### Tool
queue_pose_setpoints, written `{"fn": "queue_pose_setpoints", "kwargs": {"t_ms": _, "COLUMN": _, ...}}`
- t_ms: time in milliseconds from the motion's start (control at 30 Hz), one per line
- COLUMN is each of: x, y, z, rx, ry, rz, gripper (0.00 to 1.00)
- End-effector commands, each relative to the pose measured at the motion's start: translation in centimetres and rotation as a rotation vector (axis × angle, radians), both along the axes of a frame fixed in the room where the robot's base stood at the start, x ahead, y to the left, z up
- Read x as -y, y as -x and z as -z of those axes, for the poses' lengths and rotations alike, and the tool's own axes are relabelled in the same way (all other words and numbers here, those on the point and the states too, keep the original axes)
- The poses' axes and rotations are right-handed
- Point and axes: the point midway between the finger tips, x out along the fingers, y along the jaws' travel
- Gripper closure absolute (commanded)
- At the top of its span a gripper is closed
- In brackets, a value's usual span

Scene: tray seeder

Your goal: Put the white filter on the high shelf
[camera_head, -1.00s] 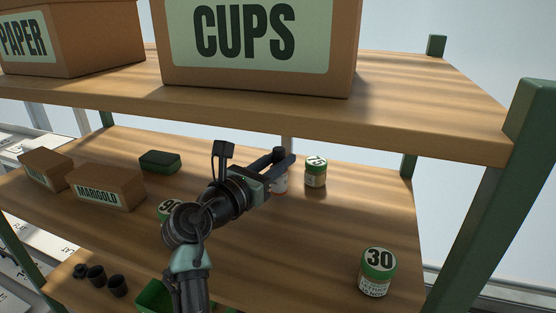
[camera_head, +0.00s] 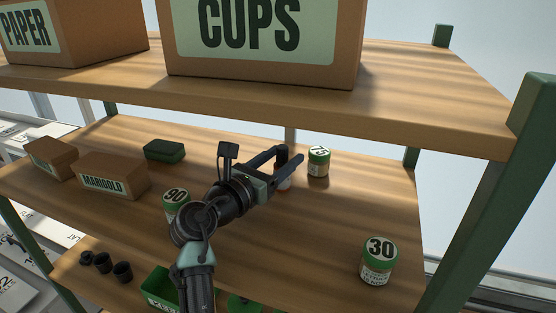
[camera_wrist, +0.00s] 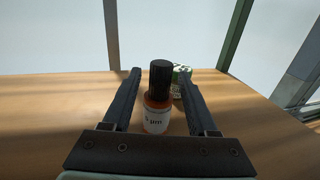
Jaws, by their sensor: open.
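My gripper (camera_head: 291,156) is open above the middle shelf, its fingers pointing away and to the right. In the wrist view, an orange bottle (camera_wrist: 156,125) with a black cap and white label stands upright between or just beyond the open fingers; contact cannot be told. In the head view, the gripper mostly hides this bottle (camera_head: 284,184). I see no plainly white filter; whether this labelled bottle is the one named, I cannot tell. The high shelf (camera_head: 420,108) is the wooden board above, holding a CUPS box (camera_head: 265,75) and a PAPER box (camera_head: 100,35).
A green-lidded jar (camera_head: 319,162) stands just beyond the bottle. The 90 jar (camera_head: 176,202) is beside my arm, and the 30 jar (camera_head: 379,262) is front right. A MARIGOLD box (camera_head: 113,176) and green block (camera_head: 164,151) are left. The high shelf's right end is clear.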

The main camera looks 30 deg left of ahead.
Motion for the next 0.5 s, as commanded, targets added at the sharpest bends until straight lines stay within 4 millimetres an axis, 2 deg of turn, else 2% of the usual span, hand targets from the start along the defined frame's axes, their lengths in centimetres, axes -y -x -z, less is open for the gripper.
{"fn": "queue_pose_setpoints", "kwargs": {"t_ms": 67, "x": 0.0, "y": 0.0, "z": -0.5, "rx": 0.002, "ry": -0.002, "rz": 0.0, "gripper": 0.41}}
{"fn": "queue_pose_setpoints", "kwargs": {"t_ms": 167, "x": -0.1, "y": 0.9, "z": -0.2, "rx": 0.002, "ry": -0.002, "rz": -0.001, "gripper": 0.41}}
{"fn": "queue_pose_setpoints", "kwargs": {"t_ms": 267, "x": -0.1, "y": 2.4, "z": 0.0, "rx": 0.002, "ry": -0.001, "rz": -0.002, "gripper": 0.41}}
{"fn": "queue_pose_setpoints", "kwargs": {"t_ms": 500, "x": -0.2, "y": 7.3, "z": 0.0, "rx": 0.003, "ry": -0.003, "rz": -0.004, "gripper": 0.41}}
